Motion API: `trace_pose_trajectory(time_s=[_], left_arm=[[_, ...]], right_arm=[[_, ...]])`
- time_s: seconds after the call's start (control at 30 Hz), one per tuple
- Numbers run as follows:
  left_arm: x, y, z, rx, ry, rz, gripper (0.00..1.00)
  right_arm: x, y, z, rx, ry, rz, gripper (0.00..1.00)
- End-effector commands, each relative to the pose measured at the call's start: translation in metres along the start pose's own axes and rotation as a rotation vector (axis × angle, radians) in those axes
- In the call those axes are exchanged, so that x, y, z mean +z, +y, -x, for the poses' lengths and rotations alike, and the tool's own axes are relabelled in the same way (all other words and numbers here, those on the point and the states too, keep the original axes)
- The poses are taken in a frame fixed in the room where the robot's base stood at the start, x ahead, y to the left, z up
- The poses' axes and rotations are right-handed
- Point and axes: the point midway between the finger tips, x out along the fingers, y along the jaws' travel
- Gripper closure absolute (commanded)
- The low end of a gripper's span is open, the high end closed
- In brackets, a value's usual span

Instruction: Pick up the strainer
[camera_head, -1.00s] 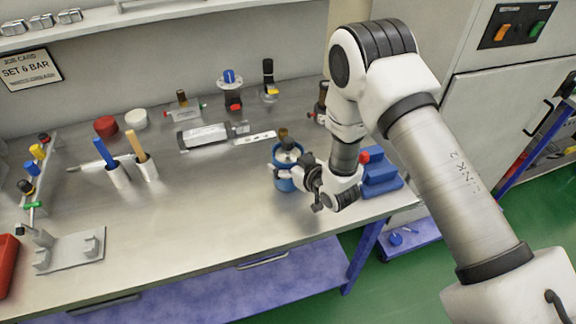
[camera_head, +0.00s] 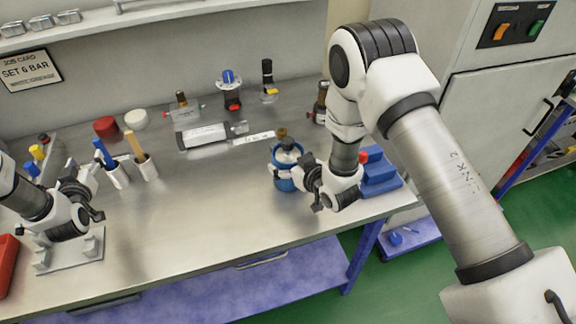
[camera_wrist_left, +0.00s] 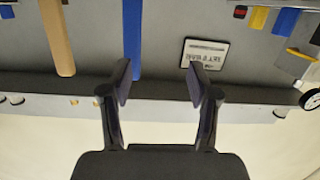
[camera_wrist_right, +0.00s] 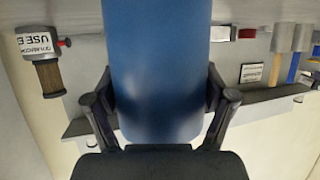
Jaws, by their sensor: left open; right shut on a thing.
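I cannot say for sure which thing is the strainer. A brown ribbed cylinder (camera_wrist_right: 50,77) with a white label, at the left of the right wrist view, looks most like one; nothing grips it. My right gripper (camera_head: 299,176) is shut on a blue canister (camera_head: 285,183) with a pale top, upright at the bench's right. The canister fills the middle of the right wrist view (camera_wrist_right: 167,75). My left gripper (camera_head: 94,200) is open and empty at the bench's left, above a grey fixture (camera_head: 68,262). The left wrist view shows no object between its fingers.
Beside my left gripper, a blue handle (camera_head: 103,152) and a tan handle (camera_head: 135,144) stand in pale holders. Red (camera_head: 106,127) and white (camera_head: 136,119) round pieces stand behind. A grey cylinder (camera_head: 203,136) lies mid-bench. A blue block (camera_head: 381,180) sits at right. The front middle is clear.

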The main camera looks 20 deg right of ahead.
Motion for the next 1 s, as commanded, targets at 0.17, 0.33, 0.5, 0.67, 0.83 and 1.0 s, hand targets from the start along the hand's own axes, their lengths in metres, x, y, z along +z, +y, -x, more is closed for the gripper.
trace_pose_trajectory(time_s=[0.17, 0.33, 0.5, 0.67, 0.83, 1.0], left_arm=[[0.033, 0.076, 0.034, 0.256, -0.098, -0.022, 0.39], [0.023, 0.139, 0.028, 0.507, -0.047, -0.018, 0.39], [-0.006, 0.206, 0.012, 0.791, 0.053, -0.025, 0.39], [-0.028, 0.282, 0.019, 1.151, 0.102, -0.083, 0.39], [-0.028, 0.358, 0.052, 1.593, 0.023, -0.272, 0.39], [-0.015, 0.387, 0.075, 1.819, -0.131, -0.495, 0.39]], right_arm=[[-0.001, 0.000, 0.000, 0.000, 0.001, 0.000, 0.56], [-0.001, 0.000, 0.000, 0.000, 0.002, 0.000, 0.56], [-0.001, 0.000, 0.000, 0.000, 0.002, 0.000, 0.56], [-0.001, 0.000, 0.000, 0.000, 0.002, 0.000, 0.56], [-0.001, 0.000, 0.000, 0.000, 0.002, 0.000, 0.56], [-0.001, 0.000, 0.000, 0.000, 0.002, 0.000, 0.56]])
